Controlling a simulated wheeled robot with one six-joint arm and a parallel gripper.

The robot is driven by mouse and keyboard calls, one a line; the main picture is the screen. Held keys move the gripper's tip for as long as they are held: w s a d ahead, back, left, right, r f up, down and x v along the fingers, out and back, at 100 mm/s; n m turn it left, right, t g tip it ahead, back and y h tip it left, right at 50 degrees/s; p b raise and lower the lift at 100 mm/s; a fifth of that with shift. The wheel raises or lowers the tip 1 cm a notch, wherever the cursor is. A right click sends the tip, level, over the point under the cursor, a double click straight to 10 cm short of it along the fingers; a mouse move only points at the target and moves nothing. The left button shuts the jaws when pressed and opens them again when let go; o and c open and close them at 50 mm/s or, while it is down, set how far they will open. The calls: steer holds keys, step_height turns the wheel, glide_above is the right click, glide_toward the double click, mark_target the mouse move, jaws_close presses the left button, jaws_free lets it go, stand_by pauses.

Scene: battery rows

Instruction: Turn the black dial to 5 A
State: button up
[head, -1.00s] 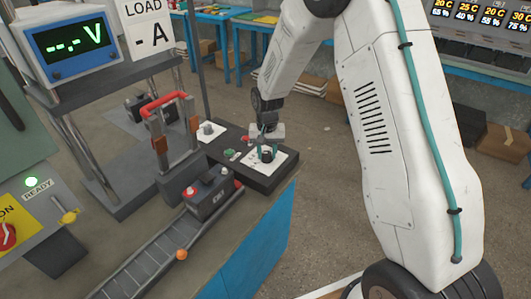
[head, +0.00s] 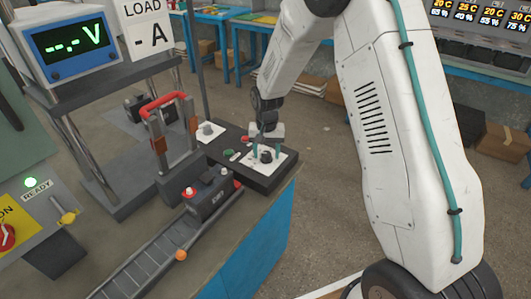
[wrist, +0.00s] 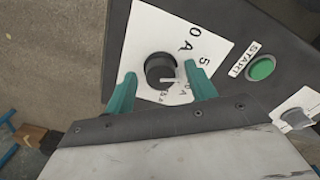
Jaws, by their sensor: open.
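The black dial (head: 266,156) sits on a white scale plate (wrist: 140,40) at the right end of the dark control box. In the wrist view the dial (wrist: 158,68) stands between my teal fingers, with a gap on each side. A pale pointer line on it points to the right, towards the right finger. Printed figures such as "0 A" and "5" surround it; some are partly hidden by the fingers and gripper body. My gripper (head: 266,148) is open, pointing down over the dial; it also shows in the wrist view (wrist: 161,74).
A green START button (wrist: 262,68) and a grey knob (wrist: 296,118) are on the same box. A battery (head: 212,193) rests on the conveyor (head: 165,240) near a red-handled frame (head: 162,103). The load display (head: 145,28) reads "- A" and the meter (head: 72,43) "--.- V".

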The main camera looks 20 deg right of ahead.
mark_target(266, 154)
step_height(266, 154, up, 8)
steer(key=shift+f, duration=0.25)
stand_by(0.4)
